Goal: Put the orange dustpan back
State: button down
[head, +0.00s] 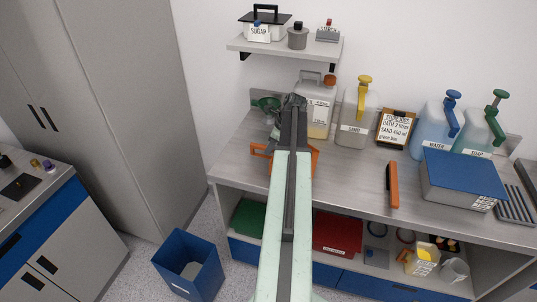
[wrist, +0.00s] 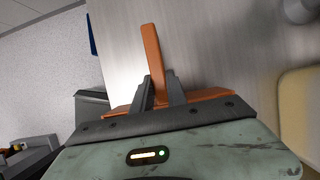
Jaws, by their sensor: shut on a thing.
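The orange dustpan shows in the wrist view (wrist: 151,48), its upright bar between my gripper's fingers and its wider orange part behind them. My gripper (wrist: 158,88) is shut on that bar. In the head view, orange parts of the dustpan (head: 262,151) show on both sides of my arm, over the left part of the bench. My arm hides its middle and my fingertips there. I cannot tell whether the dustpan touches the bench.
The grey bench (head: 350,180) has some free room at mid-front. An orange-and-dark tool (head: 392,185) lies there, left of a blue-lidded box (head: 462,180). Labelled jugs (head: 357,112) stand along the back.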

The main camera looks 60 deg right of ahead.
jog(key=shift+w+d, duration=0.35)
notch_tip(320, 180, down, 4)
jog(key=b, duration=0.3)
jog(key=shift+r+b, duration=0.25)
jog(key=shift+b, duration=0.05)
jog(key=shift+f, duration=0.25)
jog(key=c, duration=1.3)
grip_release()
jog(key=shift+r, duration=0.1)
jog(key=shift+s, duration=0.1)
